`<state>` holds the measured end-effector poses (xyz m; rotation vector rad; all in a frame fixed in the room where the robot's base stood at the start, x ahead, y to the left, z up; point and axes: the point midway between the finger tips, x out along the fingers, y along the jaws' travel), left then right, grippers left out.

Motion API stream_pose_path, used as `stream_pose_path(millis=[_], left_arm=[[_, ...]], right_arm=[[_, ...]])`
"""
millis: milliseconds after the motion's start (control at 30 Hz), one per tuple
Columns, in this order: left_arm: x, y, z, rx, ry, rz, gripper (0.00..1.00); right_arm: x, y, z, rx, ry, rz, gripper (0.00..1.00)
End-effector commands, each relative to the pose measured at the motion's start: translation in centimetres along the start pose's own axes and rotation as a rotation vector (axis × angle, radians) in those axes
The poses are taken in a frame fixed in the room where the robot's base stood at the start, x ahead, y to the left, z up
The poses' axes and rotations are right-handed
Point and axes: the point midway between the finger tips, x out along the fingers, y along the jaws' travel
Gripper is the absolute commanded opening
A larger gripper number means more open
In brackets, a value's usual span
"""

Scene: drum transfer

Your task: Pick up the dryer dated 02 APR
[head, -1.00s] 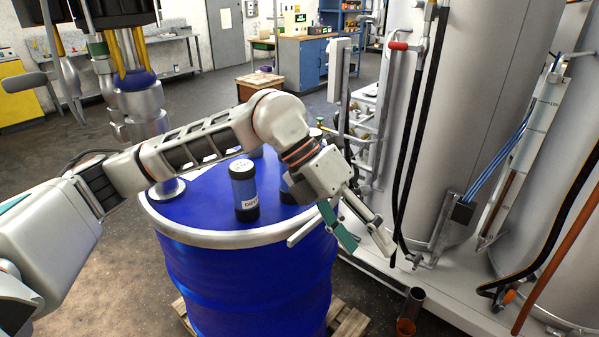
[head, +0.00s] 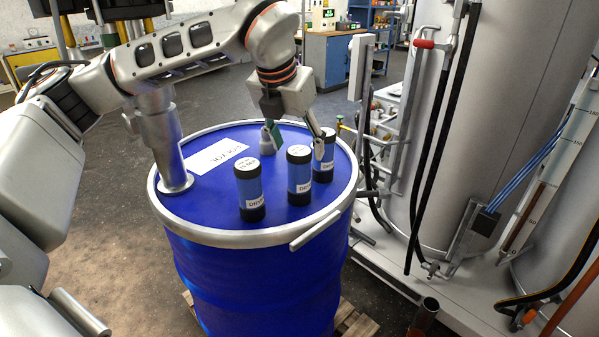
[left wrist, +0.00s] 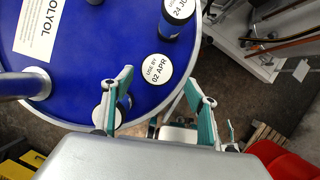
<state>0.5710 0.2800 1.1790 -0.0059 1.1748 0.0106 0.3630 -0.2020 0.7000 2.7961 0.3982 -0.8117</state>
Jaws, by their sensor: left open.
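Three blue dryers with black ends stand upright on a blue drum (head: 215,210). In the left wrist view, the lid label of the middle dryer (left wrist: 157,69) reads "USE BY 02 APR". It matches the middle dryer (head: 299,178) in the head view. Another dryer (left wrist: 176,14) reads "24 JU", partly cut off; the third (left wrist: 122,104) is partly hidden by a finger, its date unreadable. My left gripper (head: 297,146) is open and empty, above and behind the middle dryer. In the wrist view the 02 APR lid appears between its fingertips (left wrist: 158,79).
A grey bung-like fitting (head: 266,143), an upright metal pipe (head: 160,145) and a white POLYOL label (head: 215,155) are on the drum top. Large grey tanks (head: 480,110) with hoses stand to the right. The drum's front left top is clear.

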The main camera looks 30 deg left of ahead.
Motion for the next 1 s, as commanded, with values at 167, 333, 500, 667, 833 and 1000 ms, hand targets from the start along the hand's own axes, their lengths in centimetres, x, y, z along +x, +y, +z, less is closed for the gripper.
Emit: stream_pose_path(millis=[167, 333, 500, 667, 833, 1000], left_arm=[[2.5, 0.6, 0.0, 0.001, 0.005, 0.0, 0.58], [4.4, 0.6, 0.1, 0.001, 0.002, 0.0, 0.58], [4.8, 0.6, 0.1, 0.001, 0.0, -0.001, 0.58], [4.8, 0.6, 0.1, 0.001, 0.0, -0.001, 0.51], [4.8, 0.6, 0.1, 0.001, 0.001, -0.001, 0.11], [4.8, 0.6, 0.1, 0.001, -0.001, -0.001, 0.11]], right_arm=[[-0.5, -0.1, 0.1, 0.001, -0.014, -0.002, 0.5], [-0.5, 0.3, 0.4, 0.003, -0.023, 0.005, 0.5], [-0.4, 0.6, 0.6, 0.003, -0.027, 0.012, 0.5], [-0.4, 0.8, 0.6, 0.002, -0.026, 0.014, 0.5], [-0.4, 0.7, 0.5, 0.003, -0.024, 0.013, 0.5], [-0.4, 0.5, 0.4, 0.003, -0.023, 0.009, 0.5]])
